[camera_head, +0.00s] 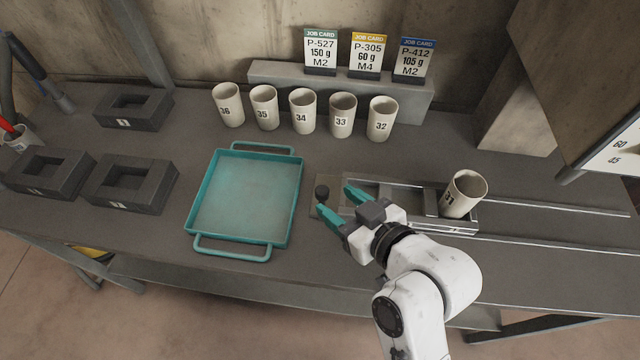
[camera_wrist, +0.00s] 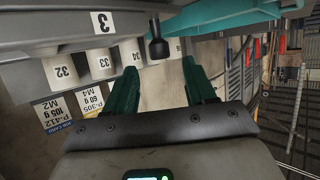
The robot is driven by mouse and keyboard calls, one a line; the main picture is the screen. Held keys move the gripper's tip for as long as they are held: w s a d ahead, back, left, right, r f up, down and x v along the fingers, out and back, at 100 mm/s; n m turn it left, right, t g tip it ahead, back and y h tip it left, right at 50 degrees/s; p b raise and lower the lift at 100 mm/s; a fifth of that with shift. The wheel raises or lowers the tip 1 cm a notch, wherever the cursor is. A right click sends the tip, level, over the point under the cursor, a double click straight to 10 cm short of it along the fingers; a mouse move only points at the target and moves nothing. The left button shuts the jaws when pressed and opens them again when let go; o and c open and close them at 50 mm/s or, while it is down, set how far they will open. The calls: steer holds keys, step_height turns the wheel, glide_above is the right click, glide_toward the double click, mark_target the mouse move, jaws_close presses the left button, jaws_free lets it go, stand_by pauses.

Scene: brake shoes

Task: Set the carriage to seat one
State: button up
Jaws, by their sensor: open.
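The carriage (camera_head: 432,202) is a low grey frame on rails right of the teal tray. It carries a cream cup marked 31 (camera_head: 465,194) at its right end. A black knob (camera_head: 322,192) stands at its left end; it shows in the wrist view too (camera_wrist: 157,47). My gripper (camera_head: 340,199) is open and empty, its teal fingers pointing at the knob. In the wrist view my gripper (camera_wrist: 160,68) has the knob ahead, roughly between its fingertips, with no contact visible. A white label reading 3 (camera_wrist: 103,22) shows on a grey surface there.
A teal tray (camera_head: 199,200) lies left of the knob, empty. Several numbered cups stand behind, such as cup 33 (camera_head: 342,115), before job cards (camera_head: 320,55). Dark recessed blocks (camera_head: 130,183) sit at left. Rails (camera_head: 560,249) run clear to the right.

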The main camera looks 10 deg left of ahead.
mark_target(325, 193)
steer(key=x, duration=0.6)
jaws_close()
stand_by(0.5)
